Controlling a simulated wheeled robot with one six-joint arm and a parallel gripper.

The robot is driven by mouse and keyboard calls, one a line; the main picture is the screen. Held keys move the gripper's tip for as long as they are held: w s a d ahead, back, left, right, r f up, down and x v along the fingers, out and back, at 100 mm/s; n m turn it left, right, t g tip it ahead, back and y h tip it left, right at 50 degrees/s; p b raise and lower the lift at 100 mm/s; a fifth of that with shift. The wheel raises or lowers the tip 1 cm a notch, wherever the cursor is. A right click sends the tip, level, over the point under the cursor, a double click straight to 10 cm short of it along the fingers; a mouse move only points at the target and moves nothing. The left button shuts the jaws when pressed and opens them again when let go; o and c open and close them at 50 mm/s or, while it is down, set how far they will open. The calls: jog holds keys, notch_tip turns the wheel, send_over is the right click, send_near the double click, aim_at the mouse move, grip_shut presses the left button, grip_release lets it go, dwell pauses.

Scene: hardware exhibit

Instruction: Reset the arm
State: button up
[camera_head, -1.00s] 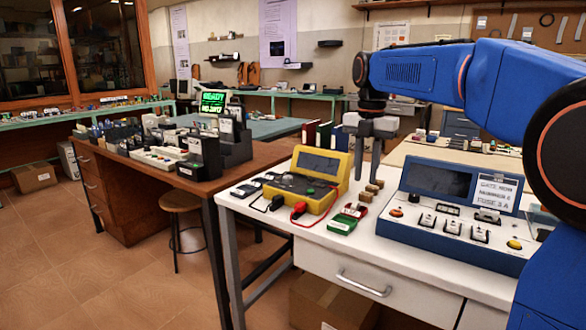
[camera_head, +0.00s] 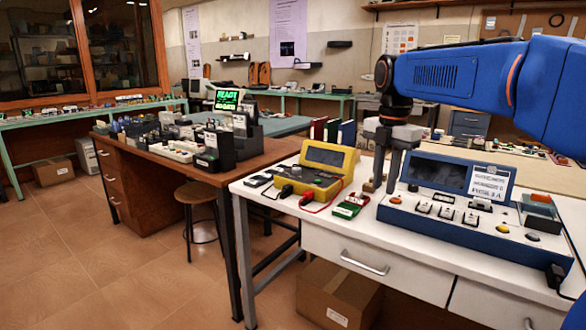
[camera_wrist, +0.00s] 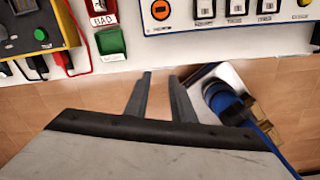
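My gripper (camera_head: 385,188) hangs from my blue arm, fingers pointing down, in front of the white workbench's back area between the yellow meter and the blue console. In the wrist view my gripper (camera_wrist: 162,76) shows two dark fingers with a clear gap between them and nothing held. Beyond the fingertips lie bare floor and the bench's edge. The exact height of the fingers above the bench is hard to tell.
The white bench (camera_head: 290,216) holds a yellow meter (camera_head: 325,157), a green tray (camera_head: 350,206) and a blue console (camera_head: 440,178) with buttons. A brown desk (camera_head: 150,205) and a stool (camera_head: 196,194) stand left. The tiled floor at the front left is clear.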

jog(key=s+d+f+m+t, duration=0.1)
jog(key=s+d+f+m, duration=0.1)
jog(key=s+f+m, duration=0.4)
jog(key=s+d+f+m+t, duration=0.1)
jog(key=s+d+f+m, duration=0.1)
jog(key=s+f+m, duration=0.5)
jog(key=s+d+f+m+t, duration=0.2)
jog(key=s+f+m, duration=0.5)
jog(key=s+m, duration=0.5)
jog(key=shift+s+m, duration=0.4)
jog(key=shift+s, duration=1.8)
